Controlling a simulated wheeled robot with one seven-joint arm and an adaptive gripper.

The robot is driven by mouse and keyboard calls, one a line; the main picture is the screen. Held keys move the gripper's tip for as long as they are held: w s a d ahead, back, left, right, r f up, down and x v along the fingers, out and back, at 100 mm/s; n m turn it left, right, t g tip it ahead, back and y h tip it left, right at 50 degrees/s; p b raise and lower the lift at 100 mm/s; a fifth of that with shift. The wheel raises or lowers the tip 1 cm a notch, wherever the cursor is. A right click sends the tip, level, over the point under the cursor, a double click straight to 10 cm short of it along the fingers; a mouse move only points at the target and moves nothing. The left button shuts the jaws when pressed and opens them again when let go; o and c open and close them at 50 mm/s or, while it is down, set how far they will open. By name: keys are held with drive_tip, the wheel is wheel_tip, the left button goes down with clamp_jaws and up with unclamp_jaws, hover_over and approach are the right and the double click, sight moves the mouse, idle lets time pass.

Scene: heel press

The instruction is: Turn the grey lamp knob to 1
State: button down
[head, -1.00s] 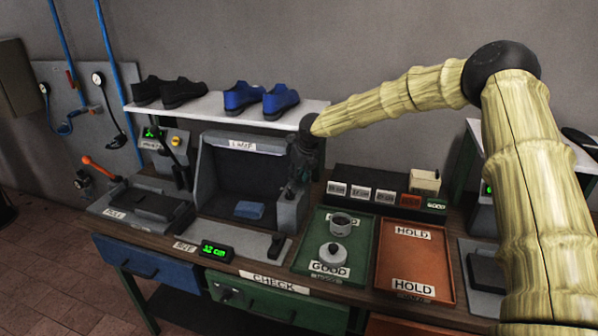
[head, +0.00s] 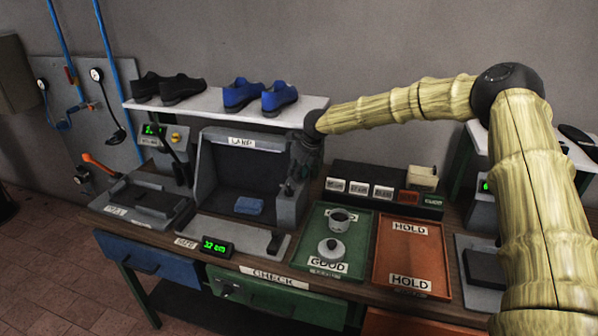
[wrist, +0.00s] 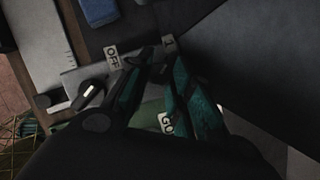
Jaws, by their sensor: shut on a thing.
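The lamp booth (head: 238,178) is a dark grey box with a LAMP label on its top edge. My gripper (head: 291,186) is at the booth's right side wall. In the wrist view, my gripper's green-lined fingers (wrist: 157,66) are closed in between an OFF label (wrist: 112,57) and a 1 label (wrist: 169,43). They are shut on the grey lamp knob, which the fingers mostly hide. Which way the knob points cannot be made out. A blue cloth-like block (head: 249,206) lies inside the booth.
A shelf (head: 215,103) with black and blue shoes runs above the booth. A size gauge (head: 217,247) is in front.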

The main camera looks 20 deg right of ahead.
drive_tip(key=c, duration=1.3)
unclamp_jaws()
drive_tip(key=shift+s+d, duration=0.1)
drive_tip(key=shift+d, duration=0.05)
drive_tip(key=shift+o, duration=0.2)
drive_tip(key=shift+r, duration=0.15)
drive_tip(key=shift+r, duration=0.25)
drive_tip(key=v, duration=0.7)
drive_tip(key=shift+s, duration=0.15)
